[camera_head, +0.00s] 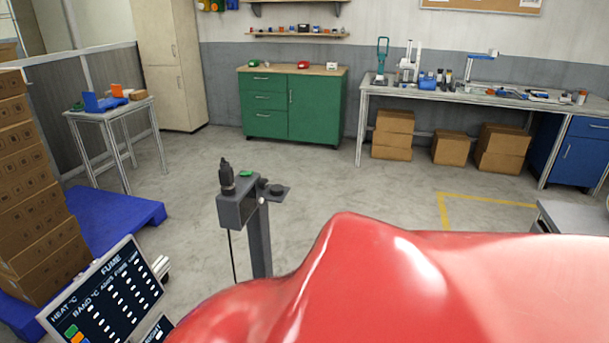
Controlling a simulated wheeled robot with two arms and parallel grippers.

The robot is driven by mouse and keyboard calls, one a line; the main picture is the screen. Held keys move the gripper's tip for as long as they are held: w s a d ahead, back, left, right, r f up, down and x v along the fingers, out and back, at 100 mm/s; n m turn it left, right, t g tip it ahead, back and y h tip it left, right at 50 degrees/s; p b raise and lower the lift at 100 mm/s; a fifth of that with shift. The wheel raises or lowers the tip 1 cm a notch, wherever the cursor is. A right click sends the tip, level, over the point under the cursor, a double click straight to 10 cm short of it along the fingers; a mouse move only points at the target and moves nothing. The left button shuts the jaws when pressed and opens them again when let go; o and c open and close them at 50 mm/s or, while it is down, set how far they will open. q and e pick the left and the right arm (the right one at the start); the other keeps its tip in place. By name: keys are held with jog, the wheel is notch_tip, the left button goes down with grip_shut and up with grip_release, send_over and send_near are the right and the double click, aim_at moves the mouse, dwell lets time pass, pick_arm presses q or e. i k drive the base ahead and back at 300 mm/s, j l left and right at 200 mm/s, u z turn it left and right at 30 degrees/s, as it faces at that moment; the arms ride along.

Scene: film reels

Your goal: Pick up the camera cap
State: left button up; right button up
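No object is clearly recognisable as the camera cap. A grey box-shaped device (240,206) stands on a post at the centre left, with a black camera-like part (227,178) upright on its top left. A small dark round piece (277,189) sits on a flat plate at its right side; it may be the cap, but I cannot tell. A small green piece (246,173) is on top of the device. Neither of my grippers is in view.
A large glossy red mass (400,285) fills the lower foreground and hides what is behind it. A control panel (105,295) stands at lower left, near stacked boxes (35,200) on a blue pallet (115,220). A green cabinet (292,105) and workbench (450,93) stand behind open floor.

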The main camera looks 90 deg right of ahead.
aim_at(276, 189)
jog(key=z, duration=2.4)
jog(key=i+l, duration=0.15)
